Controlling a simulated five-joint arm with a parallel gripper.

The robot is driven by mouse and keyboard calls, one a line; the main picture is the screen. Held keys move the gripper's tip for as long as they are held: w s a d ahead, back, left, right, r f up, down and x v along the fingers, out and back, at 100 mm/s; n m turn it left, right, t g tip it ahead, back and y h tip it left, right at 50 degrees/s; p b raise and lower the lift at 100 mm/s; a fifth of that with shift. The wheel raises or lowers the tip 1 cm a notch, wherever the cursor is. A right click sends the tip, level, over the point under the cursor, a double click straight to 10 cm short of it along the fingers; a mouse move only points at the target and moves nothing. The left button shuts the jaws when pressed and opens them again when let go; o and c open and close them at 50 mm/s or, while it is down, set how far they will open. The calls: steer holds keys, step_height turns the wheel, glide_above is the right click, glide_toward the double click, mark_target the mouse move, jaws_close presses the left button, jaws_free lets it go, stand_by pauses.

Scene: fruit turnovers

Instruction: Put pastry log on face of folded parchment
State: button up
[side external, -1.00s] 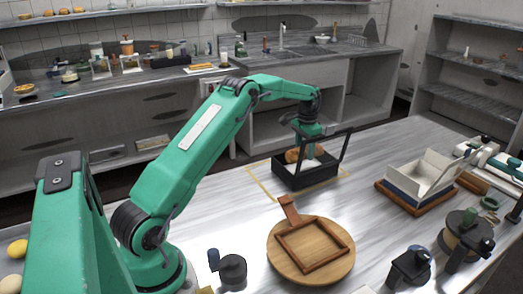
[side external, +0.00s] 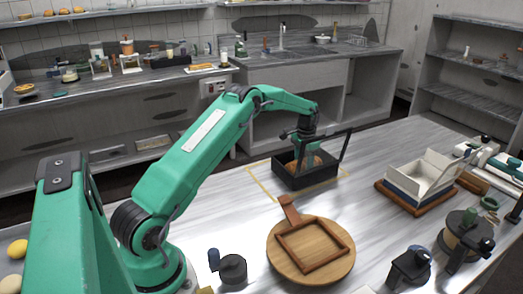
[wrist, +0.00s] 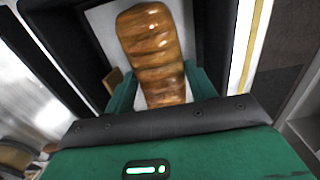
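The pastry log (wrist: 155,50) is golden brown with scored ridges. In the wrist view it lies between the two green fingers of my gripper (wrist: 163,88), which sit against its sides near one end. My gripper (side external: 303,148) is shut on it, down inside a black open box (side external: 300,183). The white folded parchment (wrist: 105,25) shows beneath and beside the log, inside the dark walls. I cannot tell whether the log touches the parchment. In the side view the log (side external: 311,160) is partly hidden by my gripper and the box wall.
A thin dark frame (side external: 344,146) stands up at the box's right. Yellow tape (side external: 262,186) outlines the box's place. A round wooden board (side external: 318,272) with a square frame lies in front. A white tray on a wooden base (side external: 420,190) is at right. The table between is clear.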

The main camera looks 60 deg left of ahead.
steer(key=shift+o, duration=0.5)
steer(key=shift+r, duration=0.1)
step_height(320, 180, up, 12)
stand_by(0.5)
